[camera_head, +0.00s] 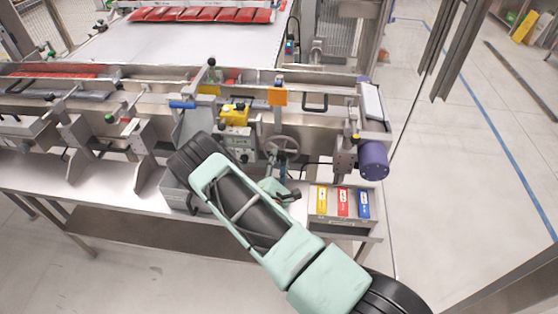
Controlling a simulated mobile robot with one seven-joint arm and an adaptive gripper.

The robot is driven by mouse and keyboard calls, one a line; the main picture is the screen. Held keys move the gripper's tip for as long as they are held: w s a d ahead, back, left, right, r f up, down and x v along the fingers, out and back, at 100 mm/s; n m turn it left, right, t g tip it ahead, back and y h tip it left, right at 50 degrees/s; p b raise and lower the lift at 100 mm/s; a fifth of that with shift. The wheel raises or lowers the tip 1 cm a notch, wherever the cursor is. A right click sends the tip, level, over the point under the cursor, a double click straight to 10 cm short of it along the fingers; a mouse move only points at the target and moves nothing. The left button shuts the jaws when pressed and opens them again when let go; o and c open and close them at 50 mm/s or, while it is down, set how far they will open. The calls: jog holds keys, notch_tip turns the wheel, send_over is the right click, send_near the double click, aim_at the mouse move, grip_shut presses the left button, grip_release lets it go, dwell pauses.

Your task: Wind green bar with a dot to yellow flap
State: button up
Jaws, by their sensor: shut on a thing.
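A grey spoked handwheel (284,146) is on the front of the machine, right of a yellow block with black knobs (235,115). My gripper (272,161) is at the wheel's lower left and is shut on its rim or handle. The fingers are small and partly hidden, so the exact contact is unclear. A yellow flap-like plate (208,90) stands on the rail behind, above a blue handle (183,104). I cannot make out a green bar with a dot; small green knobs (109,118) show on the left clamps.
An orange plate (278,96) stands above the wheel. A purple motor (373,160) sticks out at the right. A tray (338,222) with yellow, red and blue packs is below right of the wheel. Red packs (200,14) lie on the conveyor behind.

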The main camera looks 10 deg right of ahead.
dwell(0.4)
jog(key=o, duration=1.2)
jog(key=shift+c, duration=0.2)
jog(key=v, duration=1.2)
